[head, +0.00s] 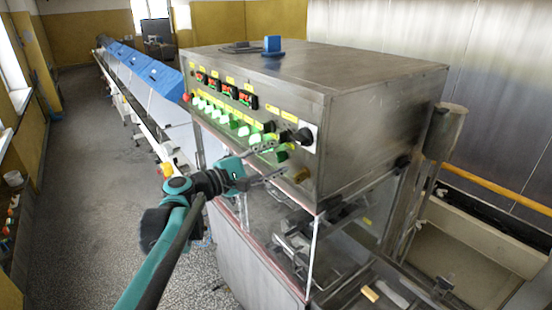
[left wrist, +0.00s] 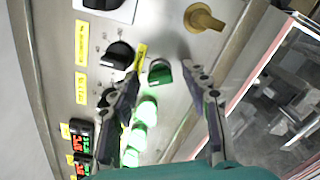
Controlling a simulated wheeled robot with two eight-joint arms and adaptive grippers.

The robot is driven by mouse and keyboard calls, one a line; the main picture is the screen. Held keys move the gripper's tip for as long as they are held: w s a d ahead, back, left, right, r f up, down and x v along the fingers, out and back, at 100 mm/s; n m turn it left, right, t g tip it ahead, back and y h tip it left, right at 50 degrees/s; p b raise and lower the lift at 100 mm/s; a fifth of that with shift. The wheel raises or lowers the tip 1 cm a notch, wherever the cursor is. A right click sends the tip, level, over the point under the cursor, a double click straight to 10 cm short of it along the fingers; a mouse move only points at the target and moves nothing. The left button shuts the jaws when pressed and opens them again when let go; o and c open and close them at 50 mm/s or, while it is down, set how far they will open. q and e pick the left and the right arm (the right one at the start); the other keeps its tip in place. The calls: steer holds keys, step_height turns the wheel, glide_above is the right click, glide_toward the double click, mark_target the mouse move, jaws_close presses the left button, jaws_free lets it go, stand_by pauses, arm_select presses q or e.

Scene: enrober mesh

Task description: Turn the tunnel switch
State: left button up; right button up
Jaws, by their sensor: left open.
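The control panel (head: 240,115) is on the front of a steel cabinet and carries rows of switches. My left gripper (head: 280,159) is open in front of the panel's near end. In the left wrist view, its two fingers (left wrist: 162,72) point at the panel, with a dark green switch (left wrist: 159,72) between their tips; contact cannot be told. A black switch (left wrist: 119,55) with a yellow label sits left of it. Several lit green switches (left wrist: 145,112) are lower, partly behind the left finger. The labels are too small to read, so I cannot tell which is the tunnel switch. My right gripper is not in view.
A large black rotary knob on a white plate (head: 305,136) and a brass knob (head: 301,175) are near the fingers. Red and green displays (head: 229,90) are farther along. Clear guarding (head: 285,225) lies below the panel. Open floor (head: 95,190) is at left.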

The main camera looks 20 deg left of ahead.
arm_select(q)
steer(key=shift+w, duration=0.15)
steer(key=shift+d, duration=0.1)
jaws_close()
steer(key=shift+m, duration=0.3)
steer(key=m, duration=0.5)
steer(key=shift+f, duration=0.1)
steer(key=m, duration=0.6)
steer(key=shift+m, duration=0.3)
stand_by(0.4)
